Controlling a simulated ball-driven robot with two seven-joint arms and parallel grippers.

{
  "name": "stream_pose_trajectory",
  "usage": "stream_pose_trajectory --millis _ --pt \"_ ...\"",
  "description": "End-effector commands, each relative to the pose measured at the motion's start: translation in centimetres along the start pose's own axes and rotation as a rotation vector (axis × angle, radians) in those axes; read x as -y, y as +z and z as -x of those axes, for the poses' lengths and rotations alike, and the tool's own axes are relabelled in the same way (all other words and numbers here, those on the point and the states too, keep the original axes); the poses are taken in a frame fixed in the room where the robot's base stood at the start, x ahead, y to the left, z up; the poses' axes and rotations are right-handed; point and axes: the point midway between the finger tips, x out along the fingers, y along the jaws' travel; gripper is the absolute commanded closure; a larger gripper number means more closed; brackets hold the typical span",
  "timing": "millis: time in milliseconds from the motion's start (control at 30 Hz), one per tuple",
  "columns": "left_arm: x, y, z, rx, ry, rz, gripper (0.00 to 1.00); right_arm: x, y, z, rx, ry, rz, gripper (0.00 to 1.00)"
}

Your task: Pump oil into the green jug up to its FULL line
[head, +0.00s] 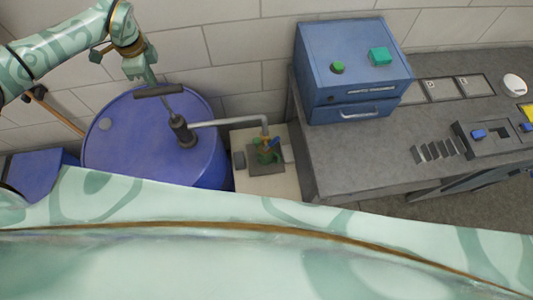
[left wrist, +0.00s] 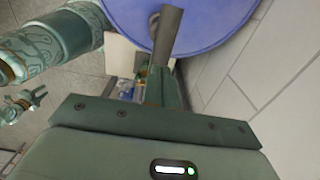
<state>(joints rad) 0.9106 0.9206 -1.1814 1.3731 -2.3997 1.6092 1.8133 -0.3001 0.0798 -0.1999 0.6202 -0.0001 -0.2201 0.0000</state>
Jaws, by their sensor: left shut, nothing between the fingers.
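A blue drum (head: 120,135) carries a hand pump (head: 181,132) with a dark crossbar handle (head: 172,90). My left gripper (head: 150,82) is shut and empty, right at the handle in the head view; I cannot tell whether it touches. In the left wrist view, a dark bar (left wrist: 166,35) crosses in front of the drum (left wrist: 205,20). The pump's grey pipe (head: 228,122) ends above the small green jug (head: 263,156). The jug's FULL line and oil level cannot be made out. My right gripper (left wrist: 25,101) shows small in the left wrist view, its fingers apart.
The jug stands on a dark plate on a pale stand (head: 252,188) beside the drum. A grey bench (head: 350,165) with a blue cabinet (head: 350,65) is to the right. A dark blue container (head: 35,172) is at left. My own pale green body part crosses the foreground.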

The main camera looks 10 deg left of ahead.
Motion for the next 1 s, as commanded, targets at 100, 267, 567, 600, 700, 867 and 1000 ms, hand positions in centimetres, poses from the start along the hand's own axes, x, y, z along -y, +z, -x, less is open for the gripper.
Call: stream_pose_trajectory --millis 100,267,567,600,700,867,1000 --pt "0.0 0.0 0.0 0.000 0.000 0.000 1.00 0.0 0.0 0.0 0.000 0.000 0.000 0.64" --pt "0.0 0.0 0.0 0.000 0.000 0.000 1.00 0.0 0.0 0.0 0.000 0.000 0.000 0.64" --pt "0.0 0.0 -1.4 0.000 0.000 0.000 1.00 0.0 0.1 -1.0 0.000 0.000 0.000 0.64" --pt "0.0 0.0 -1.6 0.000 0.000 0.000 1.00 0.0 0.1 -1.1 0.000 0.000 0.000 0.64" --pt "0.0 0.0 -2.1 0.000 0.000 0.000 1.00 0.1 0.2 -1.5 0.000 0.000 0.000 0.64" --pt "0.0 0.0 -2.9 0.000 0.001 0.000 1.00 0.1 0.3 -2.0 0.001 0.000 0.000 0.64" --pt "-0.1 0.0 -3.7 0.000 0.002 -0.001 1.00 0.1 0.3 -2.5 0.001 0.000 0.000 0.64"
